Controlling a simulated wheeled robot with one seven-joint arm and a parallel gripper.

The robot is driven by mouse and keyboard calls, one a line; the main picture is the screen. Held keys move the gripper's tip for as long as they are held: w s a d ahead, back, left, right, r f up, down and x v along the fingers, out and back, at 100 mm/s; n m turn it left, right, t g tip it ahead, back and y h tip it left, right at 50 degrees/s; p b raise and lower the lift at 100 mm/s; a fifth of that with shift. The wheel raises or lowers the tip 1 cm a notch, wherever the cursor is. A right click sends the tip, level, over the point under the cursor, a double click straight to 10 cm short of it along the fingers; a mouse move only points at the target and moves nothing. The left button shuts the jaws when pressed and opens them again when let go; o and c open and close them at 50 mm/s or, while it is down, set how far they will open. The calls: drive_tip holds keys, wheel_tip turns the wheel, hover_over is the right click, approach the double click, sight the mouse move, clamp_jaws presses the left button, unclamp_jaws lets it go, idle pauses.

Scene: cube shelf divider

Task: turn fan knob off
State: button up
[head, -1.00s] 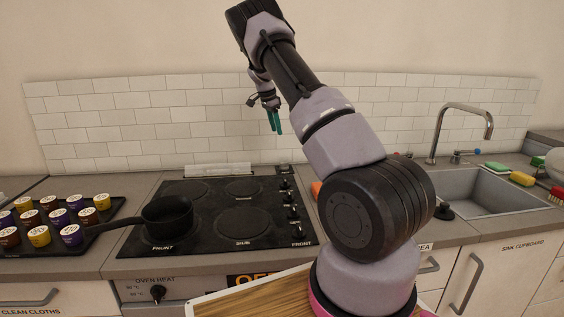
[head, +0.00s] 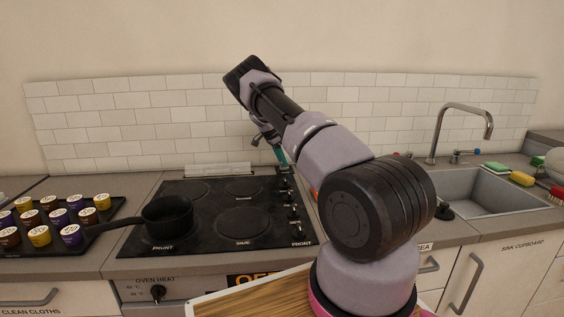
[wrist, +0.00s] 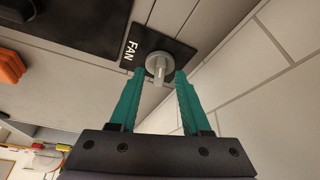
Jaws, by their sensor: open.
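The fan knob (wrist: 158,67) is a round grey dial with a raised grip bar. In the wrist view it sits on a small black plate (wrist: 178,50) marked "FAN". My gripper (wrist: 160,75) is open, with its two teal fingers on either side of the knob's lower part. The knob lies between and just beyond the fingertips; I cannot tell whether they touch it. In the head view my gripper (head: 281,156) is low at the back right corner of the hob, partly hidden by my arm, and the knob cannot be made out.
The black hob (head: 215,215) has a row of other knobs (head: 293,212) down its right side. A black pan (head: 167,216) stands on its front left. The tiled wall (head: 330,120) is close behind. An orange object (wrist: 10,68) shows at the wrist view's left edge.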

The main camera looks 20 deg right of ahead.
drive_tip(key=shift+d+f, duration=0.2)
drive_tip(key=shift+f, duration=0.2)
clamp_jaws()
